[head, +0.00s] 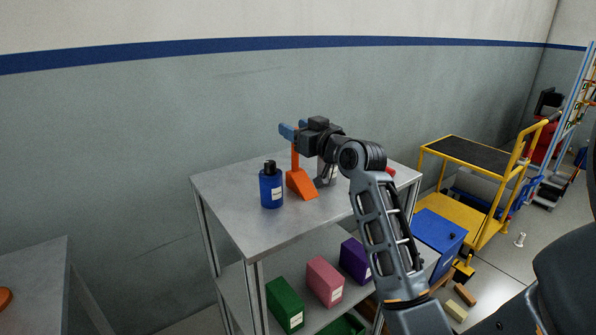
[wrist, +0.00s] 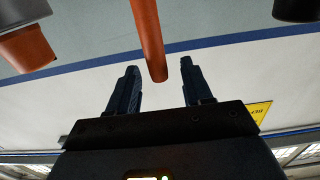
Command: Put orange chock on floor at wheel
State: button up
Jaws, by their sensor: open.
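The orange chock (head: 301,186) stands on the grey table top, its upright handle rising from the wedge. My gripper (head: 294,129) is at the top of this handle. In the wrist view the orange handle (wrist: 150,40) shows between the two open fingers of my gripper (wrist: 158,80), with a gap on each side. The chock's wedge is out of the wrist view. A yellow cart (head: 480,190) stands on the floor at right; which wheel is meant cannot be told.
A blue bottle (head: 271,186) stands just left of the chock. Green (head: 285,304), pink (head: 325,282) and purple (head: 354,260) boxes sit on the lower shelf (head: 312,318). A blue box (head: 438,232) and small blocks (head: 455,310) lie near the cart.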

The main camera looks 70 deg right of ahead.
jog(key=shift+w+d, duration=0.2)
jog(key=shift+w, duration=0.15)
grip_shut()
dwell(0.4)
